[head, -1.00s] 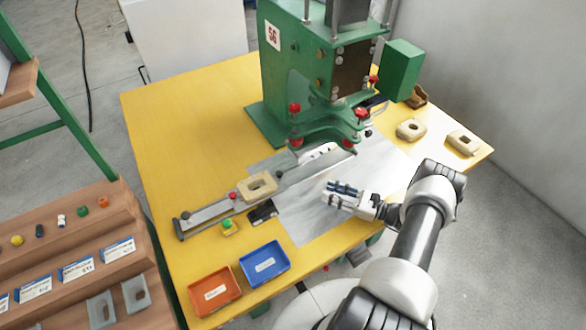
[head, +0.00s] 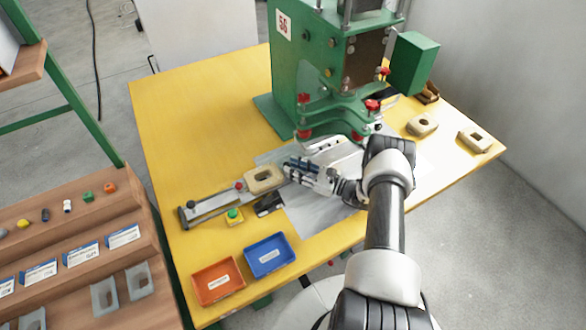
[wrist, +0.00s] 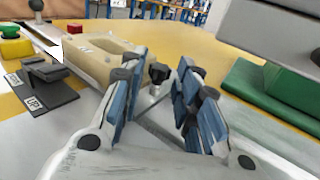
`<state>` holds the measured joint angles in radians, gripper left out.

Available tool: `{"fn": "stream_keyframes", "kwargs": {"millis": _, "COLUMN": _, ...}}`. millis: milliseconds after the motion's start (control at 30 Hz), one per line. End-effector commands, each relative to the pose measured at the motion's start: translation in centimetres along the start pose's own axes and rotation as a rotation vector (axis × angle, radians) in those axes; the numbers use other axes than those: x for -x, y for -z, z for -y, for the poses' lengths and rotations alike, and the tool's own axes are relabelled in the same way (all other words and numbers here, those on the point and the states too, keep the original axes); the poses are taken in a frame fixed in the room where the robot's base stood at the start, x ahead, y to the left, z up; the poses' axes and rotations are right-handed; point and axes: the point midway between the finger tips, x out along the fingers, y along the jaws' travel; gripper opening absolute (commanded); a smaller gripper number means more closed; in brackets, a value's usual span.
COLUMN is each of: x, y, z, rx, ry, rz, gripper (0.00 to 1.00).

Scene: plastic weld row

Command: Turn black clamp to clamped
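A black star-shaped knob (wrist: 158,73), which looks like the black clamp, stands on a light metal base in the wrist view. It appears between the two fingers, near their tips. My gripper (wrist: 160,80) has blue finger pads spread apart, with a visible gap around the knob. I cannot tell whether a pad touches it. In the head view my gripper (head: 292,168) is at the metal rail (head: 212,204), just right of the tan oblong part (head: 264,180). The knob cannot be made out there.
The green press (head: 330,80) stands close behind my gripper. A black labelled block (head: 268,206) and a green button on a yellow base (head: 234,216) lie in front of the rail. Orange (head: 218,300) and blue (head: 270,273) bins sit at the table's front. The table's left side is clear.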

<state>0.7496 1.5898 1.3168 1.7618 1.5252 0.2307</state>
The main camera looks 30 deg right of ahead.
Motion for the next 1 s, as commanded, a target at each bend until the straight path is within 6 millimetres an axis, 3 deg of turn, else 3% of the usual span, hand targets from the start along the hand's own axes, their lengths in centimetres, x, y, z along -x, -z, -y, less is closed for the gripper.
{"fn": "stream_keyframes", "kwargs": {"millis": 400, "x": -0.94, "y": -0.03, "z": 0.01, "rx": 0.0, "ry": 0.001, "rz": 0.0, "gripper": 0.3}}
{"fn": "stream_keyframes", "kwargs": {"millis": 833, "x": -0.91, "y": -0.01, "z": -0.01, "rx": 0.0, "ry": 0.0, "rz": 0.0, "gripper": 0.01}}
{"fn": "stream_keyframes", "kwargs": {"millis": 1000, "x": -0.92, "y": 0.06, "z": 0.04, "rx": 0.001, "ry": -0.005, "rz": 0.001, "gripper": 0.0}}
